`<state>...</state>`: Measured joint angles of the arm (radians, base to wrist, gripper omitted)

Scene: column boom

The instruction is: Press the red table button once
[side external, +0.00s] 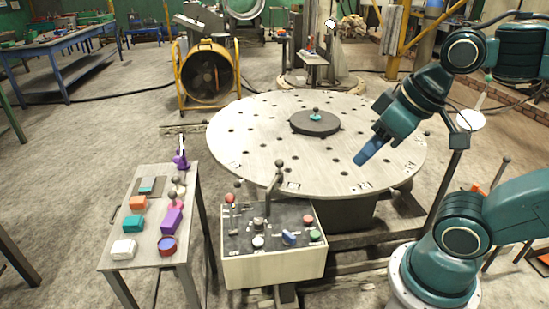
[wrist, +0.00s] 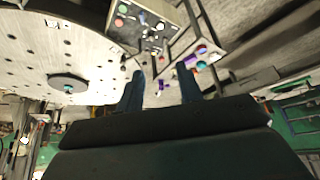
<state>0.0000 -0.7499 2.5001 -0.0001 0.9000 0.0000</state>
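In the wrist view a red round spot (wrist: 202,49), likely this button, shows beyond my right finger. My gripper (side external: 368,151) hangs over the right part of the big round disc, well away from the small table. In the wrist view my gripper (wrist: 160,88) has its two blue fingers apart, with nothing between them.
A control box (side external: 272,268) with levers, red knobs and a green knob stands between the small table and the perforated disc (side external: 255,130). Purple, teal, orange and white blocks and upright levers crowd the small table. A yellow fan (side external: 208,72) stands behind.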

